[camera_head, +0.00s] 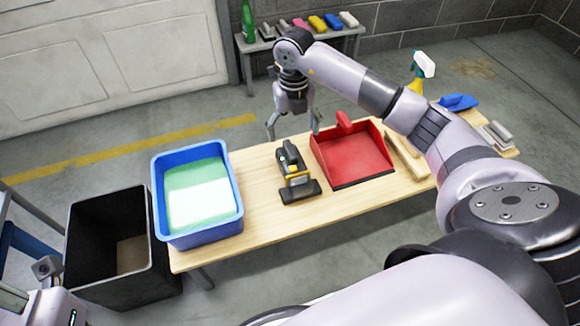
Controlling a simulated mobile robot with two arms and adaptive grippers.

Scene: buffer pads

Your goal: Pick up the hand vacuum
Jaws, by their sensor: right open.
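The hand vacuum (293,173) is a small black device with a yellow and grey middle. It stands on the light wooden table (258,212), between a blue bin and a red dustpan. My right gripper (293,126) hangs fingers down, open and empty, just beyond the vacuum's far end. Its fingers are spread apart, one to each side, and it appears apart from the vacuum. At the bottom left corner, part of what looks like my left arm's end (60,305) shows, cut off by the frame edge; its fingers are unclear.
The blue bin (159,205) holds green and white pads. The red dustpan (350,158) lies close right of the vacuum. A black bin (105,235) stands left of the table. A spray bottle (419,72) and blue item (458,102) are farther right. A shelf (300,38) stands behind.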

